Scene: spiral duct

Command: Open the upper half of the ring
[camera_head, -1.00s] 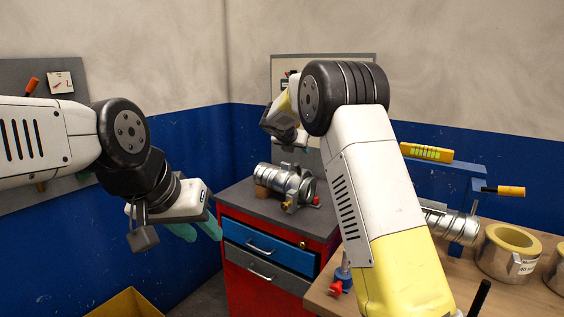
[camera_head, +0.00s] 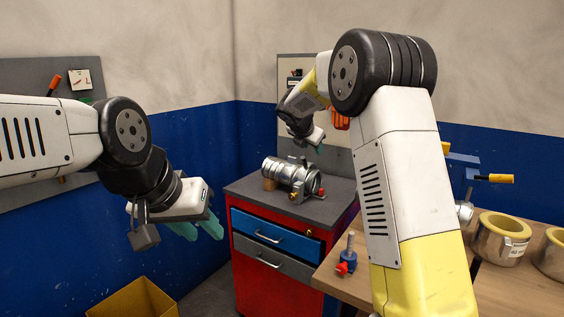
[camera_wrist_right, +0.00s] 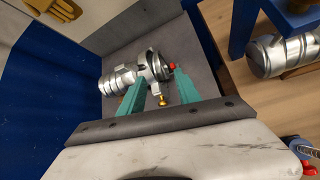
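A silver spiral duct (camera_head: 280,170) lies on the cabinet top. A metal ring (camera_head: 302,184) sits around its right end, with a brass-coloured fitting at the front and a small red part. In the right wrist view the ring (camera_wrist_right: 153,66) lies beyond my fingertips, with a brass bolt (camera_wrist_right: 162,100) and a red knob (camera_wrist_right: 173,67). The ring's latch state is unclear. My right gripper (camera_head: 317,143) is above the ring, apart from it; its teal fingers (camera_wrist_right: 160,86) are open and empty. My left gripper (camera_head: 202,231) is open and empty, left of the cabinet.
The red cabinet (camera_head: 262,285) has blue and grey drawers. A wooden bench (camera_head: 485,280) at the right holds yellow-lined rings (camera_head: 502,238) and a blue-red clamp tool (camera_head: 348,256). A yellow bin (camera_head: 135,300) stands on the floor at lower left.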

